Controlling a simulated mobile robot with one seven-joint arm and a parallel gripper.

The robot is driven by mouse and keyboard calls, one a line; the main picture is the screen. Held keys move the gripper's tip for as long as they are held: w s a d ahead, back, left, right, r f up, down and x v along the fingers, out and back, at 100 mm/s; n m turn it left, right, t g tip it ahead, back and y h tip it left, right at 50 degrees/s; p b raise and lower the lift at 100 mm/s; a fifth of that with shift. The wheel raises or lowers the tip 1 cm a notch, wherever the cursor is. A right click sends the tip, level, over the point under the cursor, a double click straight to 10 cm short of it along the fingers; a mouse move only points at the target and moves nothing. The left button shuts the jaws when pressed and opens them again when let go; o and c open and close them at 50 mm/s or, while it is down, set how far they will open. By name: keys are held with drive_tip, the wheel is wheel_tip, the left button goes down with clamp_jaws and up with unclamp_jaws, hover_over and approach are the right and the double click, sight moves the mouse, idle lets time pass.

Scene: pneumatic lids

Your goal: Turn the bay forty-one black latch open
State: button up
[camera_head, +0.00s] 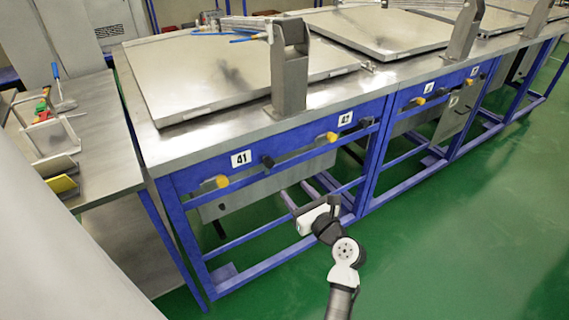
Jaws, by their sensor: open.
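The number 41 plate (241,158) is on the blue front rail of the nearest bench bay. The black latch of bay 41 (267,161) sticks out of the rail just right of that plate. A yellow knob of bay 41 (222,181) sits to the plate's left. Whether the latch is turned open or closed is too small to tell. My gripper (304,204) is open, in front of the bench and below and to the right of the black latch, clear of it. Its fingers are small and partly blend with the frame behind, and I see nothing held.
The number 42 plate (345,118), with its yellow knob (331,137) and black latch (368,121), is further right. A metal lid (235,75) lies on the bench behind an upright post (289,80). The green floor (440,230) in front is clear.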

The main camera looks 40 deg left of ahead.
sight(271, 164)
drive_tip(key=p+x, duration=0.2)
drive_tip(key=x, duration=1.1)
drive_tip(key=shift+a+f, duration=0.1)
drive_tip(key=shift+a, duration=0.2)
drive_tip(key=c, duration=1)
drive_tip(key=shift+o, duration=0.2)
